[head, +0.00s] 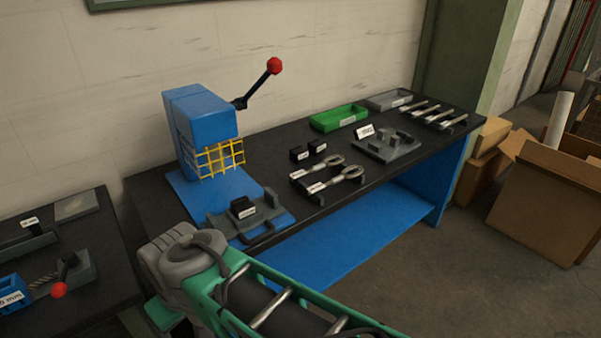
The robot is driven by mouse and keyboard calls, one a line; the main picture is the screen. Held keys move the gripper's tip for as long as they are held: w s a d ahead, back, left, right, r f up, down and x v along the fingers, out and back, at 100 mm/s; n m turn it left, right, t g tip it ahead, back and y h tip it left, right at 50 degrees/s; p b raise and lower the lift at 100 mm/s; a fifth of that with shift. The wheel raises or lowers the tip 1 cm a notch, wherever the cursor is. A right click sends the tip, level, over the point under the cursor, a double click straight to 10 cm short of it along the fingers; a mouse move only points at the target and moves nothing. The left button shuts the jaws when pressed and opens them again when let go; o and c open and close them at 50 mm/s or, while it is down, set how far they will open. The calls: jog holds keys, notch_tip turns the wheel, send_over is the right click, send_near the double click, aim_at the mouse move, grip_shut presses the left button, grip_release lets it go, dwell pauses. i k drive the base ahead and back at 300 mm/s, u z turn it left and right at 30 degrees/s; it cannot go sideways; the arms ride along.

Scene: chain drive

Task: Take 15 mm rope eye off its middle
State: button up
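The farther is the upper looped piece (330,162) and the nearer is the lower looped piece (351,173). Both carry small white labels, too small to read, so I cannot tell which is 15 mm. My arm's grey and green links fill the bottom foreground, left of these pieces. My gripper's fingers do not show.
A blue press (203,120) with a yellow guard and red-knobbed lever stands at left. A grey fixture (272,199) sits before it. Small black blocks (317,147), a grey fixture plate (408,149), and green (325,125) and grey (378,102) trays stand further right. Cardboard boxes (543,200) stand on the floor.

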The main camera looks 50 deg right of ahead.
aim_at(314, 189)
jog(key=z, duration=0.05)
jog(key=i, duration=0.45)
jog(key=z, duration=2)
jog(key=i, duration=0.5)
jog(key=z, duration=0.2)
jog(key=k, duration=0.55)
jog(key=u, duration=4.95)
jog(key=k, duration=2.2)
jog(key=z, duration=0.1)
